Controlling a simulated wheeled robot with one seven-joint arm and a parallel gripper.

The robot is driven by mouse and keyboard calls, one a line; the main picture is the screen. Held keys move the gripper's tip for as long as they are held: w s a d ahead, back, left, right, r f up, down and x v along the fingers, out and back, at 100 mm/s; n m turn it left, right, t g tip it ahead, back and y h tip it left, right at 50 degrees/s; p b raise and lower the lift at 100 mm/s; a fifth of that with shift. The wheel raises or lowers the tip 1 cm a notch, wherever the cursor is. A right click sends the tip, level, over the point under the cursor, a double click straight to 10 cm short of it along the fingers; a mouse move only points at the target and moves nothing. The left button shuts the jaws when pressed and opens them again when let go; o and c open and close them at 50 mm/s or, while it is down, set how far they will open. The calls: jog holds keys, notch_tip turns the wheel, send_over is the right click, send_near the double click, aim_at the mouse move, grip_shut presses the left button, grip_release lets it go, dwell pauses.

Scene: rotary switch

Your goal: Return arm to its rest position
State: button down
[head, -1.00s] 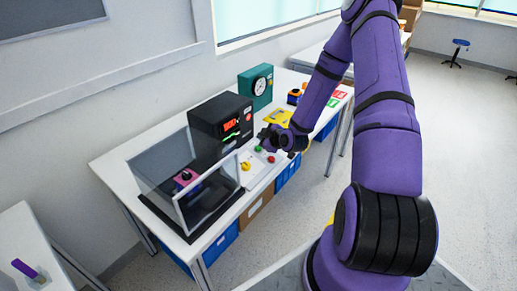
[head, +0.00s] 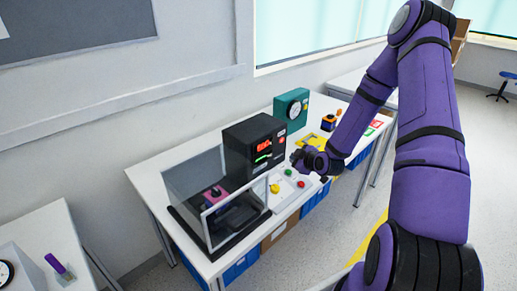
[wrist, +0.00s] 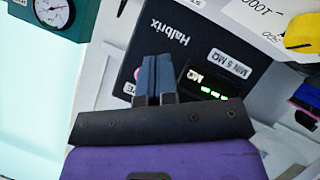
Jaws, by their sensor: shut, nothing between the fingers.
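My gripper (head: 304,162) hangs above the white bench, by the right side of the black meter box (head: 254,148). Its fingers are shut together and empty. In the wrist view my gripper (wrist: 156,76) points toward the black box (wrist: 185,45), which is marked Halbrix and shows green bars on a display. My purple arm reaches in from the right of the head view, bent at a high elbow. A gap between fingers and box cannot be judged exactly.
A clear-walled enclosure (head: 188,178) holds a pink block with a black knob (head: 215,192). A teal gauge box (head: 291,108) stands behind. Yellow, green and red buttons (head: 288,173) sit near my gripper. A side table (head: 45,225) is at lower left.

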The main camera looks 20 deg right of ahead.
jog(key=shift+r, duration=0.1)
jog(key=s+a+r+m+g+h, duration=0.1)
jog(key=s+a+r+m+g, duration=0.2)
jog(key=r, duration=0.9)
jog(key=s+a+r+g+h, duration=0.15)
jog(key=s+a+r, duration=0.35)
jog(key=r, duration=0.8)
jog(key=s+a+r+m+g, duration=0.1)
jog(key=s+r, duration=0.3)
jog(key=s, duration=0.4)
jog(key=s+a+r+m+g+y, duration=0.1)
jog(key=s+a+r+m, duration=0.2)
jog(key=s, duration=0.6)
jog(key=s+a+r+m+g, duration=0.1)
jog(key=s+a+r, duration=0.2)
jog(key=s+r, duration=0.2)
jog(key=s, duration=0.3)
jog(key=shift+s+r+m, duration=0.3)
jog(key=shift+m, duration=0.1)
